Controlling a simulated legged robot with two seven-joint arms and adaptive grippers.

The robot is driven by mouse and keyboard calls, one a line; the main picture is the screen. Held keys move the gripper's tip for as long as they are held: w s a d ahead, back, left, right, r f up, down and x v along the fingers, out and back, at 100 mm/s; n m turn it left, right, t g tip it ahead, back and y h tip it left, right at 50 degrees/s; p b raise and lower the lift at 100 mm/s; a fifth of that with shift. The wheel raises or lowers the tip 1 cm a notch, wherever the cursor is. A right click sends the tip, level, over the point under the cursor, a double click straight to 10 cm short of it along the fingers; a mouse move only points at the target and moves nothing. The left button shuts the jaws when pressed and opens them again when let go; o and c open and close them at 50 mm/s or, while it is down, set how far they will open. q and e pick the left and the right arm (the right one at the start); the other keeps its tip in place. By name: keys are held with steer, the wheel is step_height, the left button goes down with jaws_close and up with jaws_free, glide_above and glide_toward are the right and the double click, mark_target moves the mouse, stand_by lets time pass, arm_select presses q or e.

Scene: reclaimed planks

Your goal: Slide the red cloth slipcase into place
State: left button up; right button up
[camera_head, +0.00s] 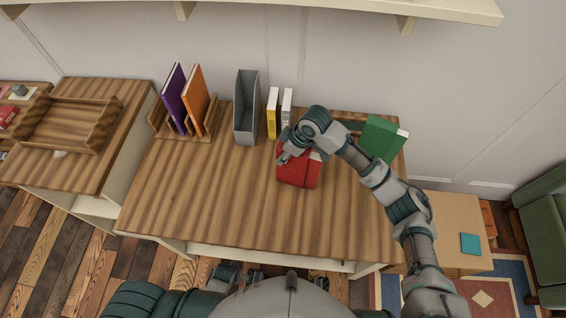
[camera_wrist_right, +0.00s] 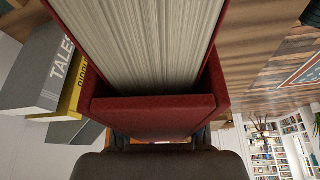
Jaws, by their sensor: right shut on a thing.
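The red cloth slipcase (camera_head: 300,172) is over the desk top, right of the desk's middle, in the head view. In the wrist view its red wall (camera_wrist_right: 155,108) is close up, with a thick block of pale pages (camera_wrist_right: 145,45) between red sides above it. I cannot tell how deep the pages sit in the case. My right gripper (camera_head: 286,158) is shut on the slipcase at its upper left; the hand partly hides it. In the wrist view the finger parts show just below the red wall.
Yellow (camera_head: 272,112) and white (camera_head: 287,108) books stand behind the slipcase. A grey file box (camera_head: 246,112) and a rack (camera_head: 163,124) with purple and orange books are further left. A green book (camera_head: 381,137) leans at the right. The desk's front (camera_head: 220,210) is clear.

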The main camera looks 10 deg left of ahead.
steer(key=shift+d, duration=0.35)
jaws_close()
jaws_free()
steer(key=shift+w+a, duration=0.55)
steer(key=shift+w, duration=0.55)
jaws_close()
steer(key=w+d, duration=0.8)
steer(key=w, duration=0.2)
steer(key=shift+d, duration=0.3)
steer(key=o, duration=1.6)
jaws_free()
steer(key=shift+d, duration=0.3)
steer(key=p+v, duration=0.7)
steer(key=shift+a, duration=0.2)
steer(key=shift+o, duration=0.3)
arm_select(q)
steer(key=s+a+f, duration=0.1)
steer(key=s+f, duration=0.4)
steer(key=s, duration=0.3)
steer(key=s+a+f, duration=0.2)
steer(key=s+f, duration=0.2)
steer(key=s, duration=0.3)
steer(key=shift+s+a+f+g, duration=0.25)
steer(key=shift+s+f+g, duration=0.1)
steer(key=shift+f+g, duration=0.05)
arm_select(e)
steer(key=shift+o, duration=1.2)
